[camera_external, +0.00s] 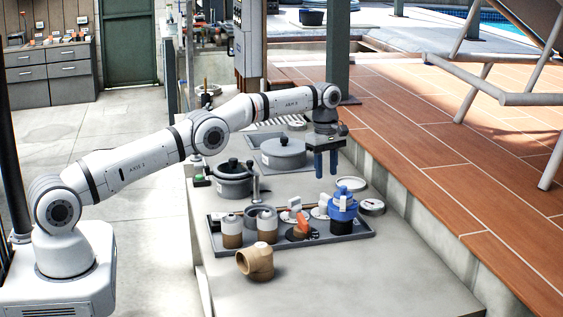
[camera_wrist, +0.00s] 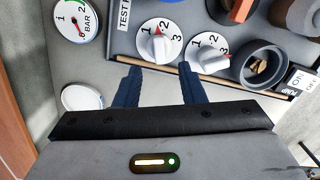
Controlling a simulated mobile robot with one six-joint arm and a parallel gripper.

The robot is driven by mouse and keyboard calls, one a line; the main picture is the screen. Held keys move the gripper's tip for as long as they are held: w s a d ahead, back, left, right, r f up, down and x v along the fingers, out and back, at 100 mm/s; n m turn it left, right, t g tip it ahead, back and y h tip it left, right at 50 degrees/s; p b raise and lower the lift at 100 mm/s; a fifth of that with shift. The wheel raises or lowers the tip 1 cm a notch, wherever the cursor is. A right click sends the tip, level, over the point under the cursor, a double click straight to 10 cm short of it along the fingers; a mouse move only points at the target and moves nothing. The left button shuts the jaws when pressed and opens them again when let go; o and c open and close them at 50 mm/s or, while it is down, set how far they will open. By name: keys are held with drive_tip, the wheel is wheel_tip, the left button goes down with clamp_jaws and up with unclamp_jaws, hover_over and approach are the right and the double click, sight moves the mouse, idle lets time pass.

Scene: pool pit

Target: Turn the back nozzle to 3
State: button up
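Two round white dials with white knobs and the numbers 1, 2 and 3 sit side by side in the wrist view: a left dial (camera_wrist: 160,42) and a right dial (camera_wrist: 208,55). In the external view the dials' white knobs stand on the grey tray (camera_external: 222,246), behind an orange handle (camera_external: 302,226). I cannot tell which one is the back nozzle, and their exact settings are too small to read surely. My gripper (camera_external: 326,165) points down above and behind the tray, its blue fingers apart and empty. In the wrist view its fingertips (camera_wrist: 160,68) are just short of the left dial.
A blue-topped fitting (camera_external: 342,206) stands at the tray's right end. A pressure gauge (camera_wrist: 76,20) and a white round lid (camera_wrist: 82,97) lie to the left in the wrist view. A grey ring (camera_wrist: 262,66) is right of the dials. Pots (camera_external: 283,153) stand behind the tray.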

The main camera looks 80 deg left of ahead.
sight(326, 195)
drive_tip(key=shift+d+y, duration=0.15)
drive_tip(key=shift+y, duration=0.15)
drive_tip(key=shift+f, duration=3.75)
clamp_jaws()
